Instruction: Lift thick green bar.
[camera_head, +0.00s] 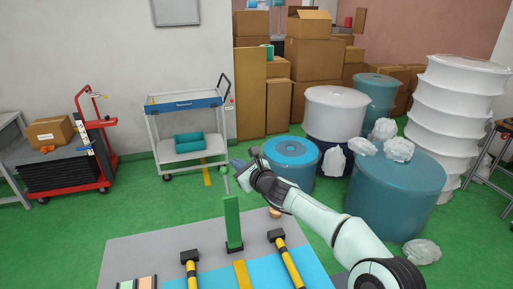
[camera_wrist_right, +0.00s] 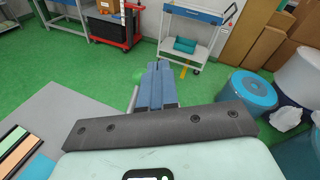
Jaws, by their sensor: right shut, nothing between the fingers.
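The thick green bar (camera_head: 232,222) stands upright near the far edge of the work table in the head view, on a dark foot. A thin grey rod with a green knob (camera_head: 224,171) rises just above it. My right gripper (camera_head: 236,164) is shut and empty. Its fingertips are above the bar, beside the green knob; I cannot tell whether they touch the knob. My left gripper is not in view.
The grey table (camera_head: 140,248) carries two yellow-and-black handles (camera_head: 190,268) (camera_head: 285,258) and coloured strips (camera_head: 137,283) at front left. Blue drums (camera_head: 398,190) stand beyond my right arm. A white cart (camera_head: 187,127) and red trolley (camera_head: 92,150) stand farther back on green floor.

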